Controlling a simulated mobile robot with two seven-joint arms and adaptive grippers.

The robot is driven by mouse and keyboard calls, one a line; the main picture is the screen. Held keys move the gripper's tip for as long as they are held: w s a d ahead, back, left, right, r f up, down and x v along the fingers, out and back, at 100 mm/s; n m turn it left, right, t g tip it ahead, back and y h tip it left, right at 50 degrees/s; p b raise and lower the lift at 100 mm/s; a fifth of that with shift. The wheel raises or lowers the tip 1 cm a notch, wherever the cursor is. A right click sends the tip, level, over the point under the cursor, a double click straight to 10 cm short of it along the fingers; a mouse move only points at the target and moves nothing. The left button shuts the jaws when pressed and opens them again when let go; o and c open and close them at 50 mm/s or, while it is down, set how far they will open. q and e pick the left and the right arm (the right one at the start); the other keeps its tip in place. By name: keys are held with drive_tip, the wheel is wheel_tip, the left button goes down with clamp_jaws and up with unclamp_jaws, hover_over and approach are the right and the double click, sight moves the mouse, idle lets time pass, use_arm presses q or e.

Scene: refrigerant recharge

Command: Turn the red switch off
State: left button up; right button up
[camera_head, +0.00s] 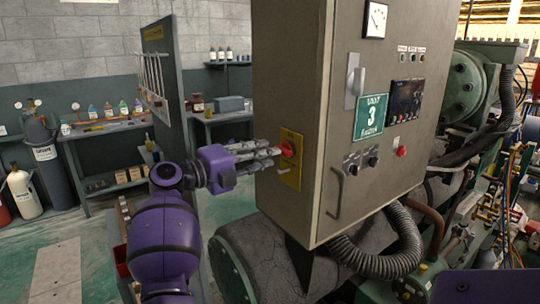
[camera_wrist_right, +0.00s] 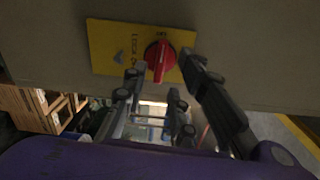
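The red switch (camera_head: 289,149) is a rotary knob on a yellow plate (camera_head: 291,175), on the left side face of the grey control cabinet (camera_head: 308,80). In the right wrist view the red switch (camera_wrist_right: 160,58) has its handle bar pointing roughly up and down, slightly tilted; the yellow plate (camera_wrist_right: 110,45) has lettering only partly legible. My right gripper (camera_head: 274,151) is at the switch, its fingers pointing at it. In the wrist view my right gripper (camera_wrist_right: 162,72) is open, with fingers on either side of the knob and visible gaps. My left gripper is not in view.
The cabinet front has a handle (camera_head: 335,193), a small red button (camera_head: 402,151), knobs and a display (camera_head: 405,100). A corrugated hose (camera_head: 385,262) curves below. A tool panel (camera_head: 164,85) and a bench with bottles stand behind my arm at left.

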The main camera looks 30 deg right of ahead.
drive_tip(key=shift+s+a, duration=0.15)
drive_tip(key=shift+a, duration=1.3)
drive_tip(key=shift+s+a, duration=0.1)
drive_tip(key=shift+a, duration=1.3)
